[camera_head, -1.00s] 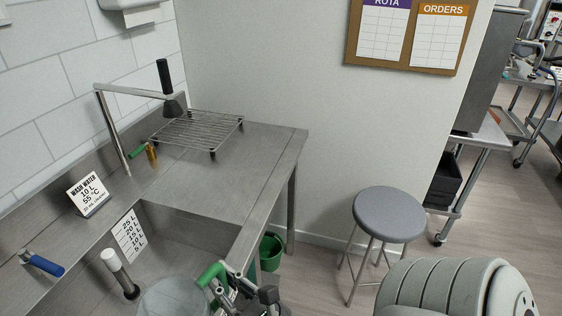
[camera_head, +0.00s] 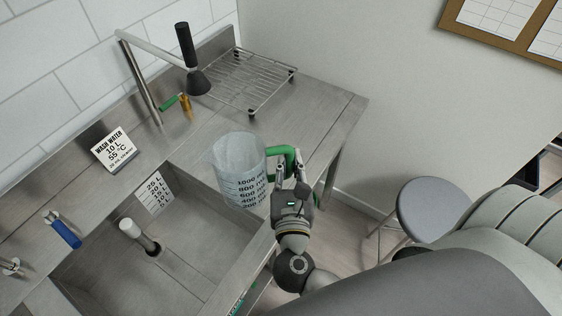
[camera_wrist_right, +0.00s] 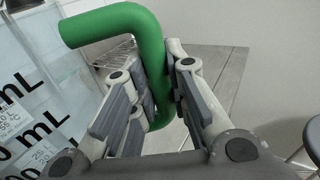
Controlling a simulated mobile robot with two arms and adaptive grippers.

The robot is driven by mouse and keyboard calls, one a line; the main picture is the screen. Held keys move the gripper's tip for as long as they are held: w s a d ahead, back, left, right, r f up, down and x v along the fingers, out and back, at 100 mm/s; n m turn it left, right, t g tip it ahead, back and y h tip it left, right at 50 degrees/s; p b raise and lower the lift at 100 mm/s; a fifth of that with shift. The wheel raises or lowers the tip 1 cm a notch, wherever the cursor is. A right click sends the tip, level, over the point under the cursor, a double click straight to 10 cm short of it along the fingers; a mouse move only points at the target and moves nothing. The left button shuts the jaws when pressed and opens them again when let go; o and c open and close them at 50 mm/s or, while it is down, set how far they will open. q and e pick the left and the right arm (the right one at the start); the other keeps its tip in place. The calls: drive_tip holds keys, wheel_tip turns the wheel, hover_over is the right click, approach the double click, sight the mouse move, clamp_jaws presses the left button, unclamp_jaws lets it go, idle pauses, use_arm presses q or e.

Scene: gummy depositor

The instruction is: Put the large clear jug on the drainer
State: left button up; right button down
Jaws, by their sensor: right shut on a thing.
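The large clear jug (camera_head: 240,165) has dark volume marks and a green handle (camera_head: 283,152). It is upright in the head view, over the right edge of the sink. My right gripper (camera_head: 289,172) is shut on the green handle, which also shows between its fingers in the right wrist view (camera_wrist_right: 150,60). The drainer (camera_head: 243,80) is a wire rack on the steel counter at the back, beyond the jug. It looks empty. Its front edge also shows behind the handle in the right wrist view. My left gripper is not in view.
A tap with a black spray head (camera_head: 198,82) hangs by the drainer's left side. A wash water sign (camera_head: 114,148) stands behind the sink basin (camera_head: 190,265). Bare counter (camera_head: 300,115) lies between jug and drainer. A grey stool (camera_head: 432,207) stands at right.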

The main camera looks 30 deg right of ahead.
drive_tip(key=w+d+f+b, duration=0.3)
drive_tip(key=f, duration=0.1)
drive_tip(key=w+d+f+b, duration=0.3)
drive_tip(key=f, duration=0.1)
drive_tip(key=w+d+f+b, duration=0.3)
drive_tip(key=f, duration=0.1)
drive_tip(key=shift+w+d+f, duration=0.1)
drive_tip(key=shift+d+f, duration=0.15)
drive_tip(key=shift+f, duration=0.15)
drive_tip(key=shift+r, duration=0.1)
drive_tip(key=c, duration=1.4)
unclamp_jaws()
drive_tip(key=shift+f, duration=0.2)
